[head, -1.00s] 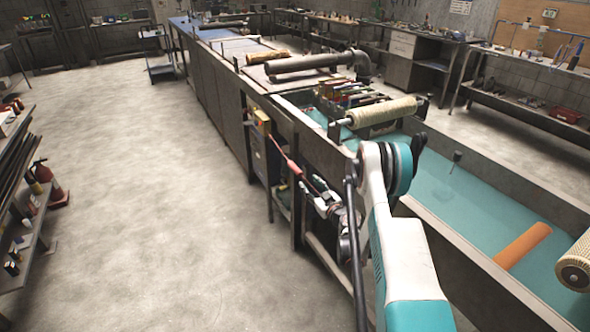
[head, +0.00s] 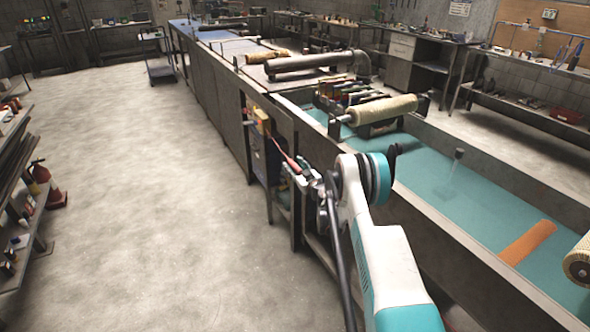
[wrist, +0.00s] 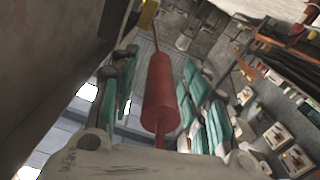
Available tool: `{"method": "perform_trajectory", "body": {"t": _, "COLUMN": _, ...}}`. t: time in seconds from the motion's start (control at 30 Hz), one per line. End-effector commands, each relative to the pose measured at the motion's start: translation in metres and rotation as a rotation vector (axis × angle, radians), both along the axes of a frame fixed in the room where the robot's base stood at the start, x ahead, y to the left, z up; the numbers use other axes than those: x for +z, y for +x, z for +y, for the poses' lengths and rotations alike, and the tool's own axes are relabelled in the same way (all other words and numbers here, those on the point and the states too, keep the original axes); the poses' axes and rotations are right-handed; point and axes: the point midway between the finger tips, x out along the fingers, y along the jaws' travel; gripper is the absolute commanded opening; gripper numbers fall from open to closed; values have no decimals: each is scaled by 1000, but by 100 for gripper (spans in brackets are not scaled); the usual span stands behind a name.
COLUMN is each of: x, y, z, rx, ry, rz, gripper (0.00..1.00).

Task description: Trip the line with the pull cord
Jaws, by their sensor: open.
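The pull cord (head: 287,153) is a thin red cord along the side of the long line, near a yellow box (head: 259,118). In the wrist view its thick red sleeve (wrist: 160,93) lies lengthwise between my open fingers, with thin cord (wrist: 155,35) continuing beyond it. My gripper (head: 301,172) is at the near part of the cord, beside the line's side. In the wrist view, teal-padded fingers stand apart on either side of the sleeve, with visible gaps. The sleeve's near end runs down behind the pale gripper body. In the head view the gripper largely covers the sleeve.
The line's metal frame (head: 283,125) runs close beside my arm. A tank of teal liquid (head: 455,190) with a mesh roller (head: 383,108) and an orange tube (head: 527,242) lies to the right. The floor (head: 140,200) at left is open; a shelf rack (head: 20,190) stands at the far left.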

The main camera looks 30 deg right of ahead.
Motion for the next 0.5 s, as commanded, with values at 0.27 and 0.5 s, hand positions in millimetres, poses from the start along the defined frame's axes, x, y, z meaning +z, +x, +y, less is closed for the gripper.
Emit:
{"method": "perform_trajectory", "body": {"t": 0.27, "x": 0, "y": 0, "z": 0, "rx": 0, "ry": 0, "rz": 0, "gripper": 36}}
{"method": "perform_trajectory", "body": {"t": 0.5, "x": 0, "y": 0, "z": 0, "rx": 0, "ry": 0, "rz": 0, "gripper": 0}}
